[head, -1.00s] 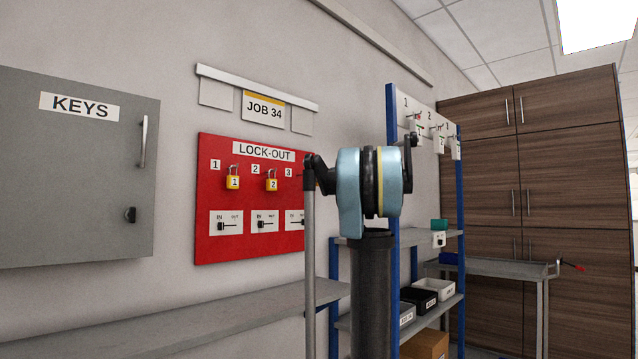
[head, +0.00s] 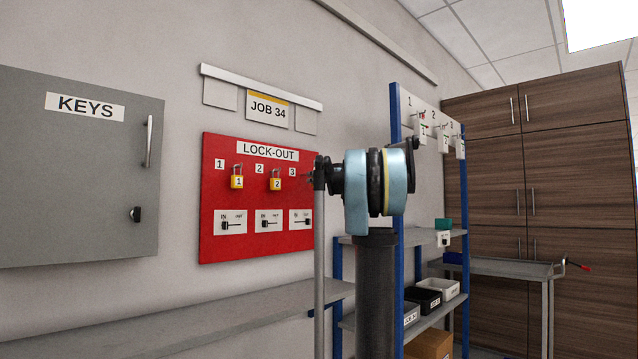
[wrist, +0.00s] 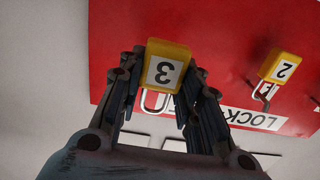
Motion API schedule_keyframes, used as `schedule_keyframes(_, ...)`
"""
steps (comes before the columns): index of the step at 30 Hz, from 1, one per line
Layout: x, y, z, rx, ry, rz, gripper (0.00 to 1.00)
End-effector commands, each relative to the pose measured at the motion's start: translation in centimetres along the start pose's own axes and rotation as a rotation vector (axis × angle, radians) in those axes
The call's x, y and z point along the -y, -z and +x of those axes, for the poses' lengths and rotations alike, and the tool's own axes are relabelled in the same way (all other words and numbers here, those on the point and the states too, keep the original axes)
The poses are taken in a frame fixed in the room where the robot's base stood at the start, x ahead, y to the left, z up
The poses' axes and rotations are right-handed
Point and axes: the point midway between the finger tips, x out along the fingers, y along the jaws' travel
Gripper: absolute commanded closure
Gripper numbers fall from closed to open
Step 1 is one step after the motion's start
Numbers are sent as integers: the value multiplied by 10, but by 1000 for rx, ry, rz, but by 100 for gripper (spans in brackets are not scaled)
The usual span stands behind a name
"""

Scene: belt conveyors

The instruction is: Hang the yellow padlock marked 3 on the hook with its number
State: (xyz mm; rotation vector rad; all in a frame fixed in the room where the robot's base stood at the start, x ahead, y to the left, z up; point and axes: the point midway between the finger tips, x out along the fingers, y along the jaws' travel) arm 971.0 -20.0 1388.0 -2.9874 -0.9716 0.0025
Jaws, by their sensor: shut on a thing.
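The yellow padlock marked 3 (wrist: 167,52) is in the wrist view, upside down in that picture, with its shackle toward the bottom. My gripper (wrist: 165,82) is shut on its body, one finger on each side. The red lock-out board (head: 212,195) is behind it. In the head view the board's label 3 (head: 293,172) shows at its right; the hook beside it is largely hidden by my arm. The held padlock and my gripper are not visible in the head view. I cannot tell whether the shackle touches a hook.
Padlock 2 (head: 276,183) hangs left of label 3, and also shows in the wrist view (wrist: 287,66). Padlock 1 (head: 237,182) hangs further left. A grey key cabinet (head: 75,190) is at far left. A grey shelf (head: 220,312) runs below the board.

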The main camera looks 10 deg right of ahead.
Motion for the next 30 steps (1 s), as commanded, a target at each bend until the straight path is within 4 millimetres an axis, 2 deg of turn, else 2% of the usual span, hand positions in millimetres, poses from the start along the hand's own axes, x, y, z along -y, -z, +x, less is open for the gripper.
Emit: schedule_keyframes(30, 2, -8, 49, 0, 4, 0, 93)
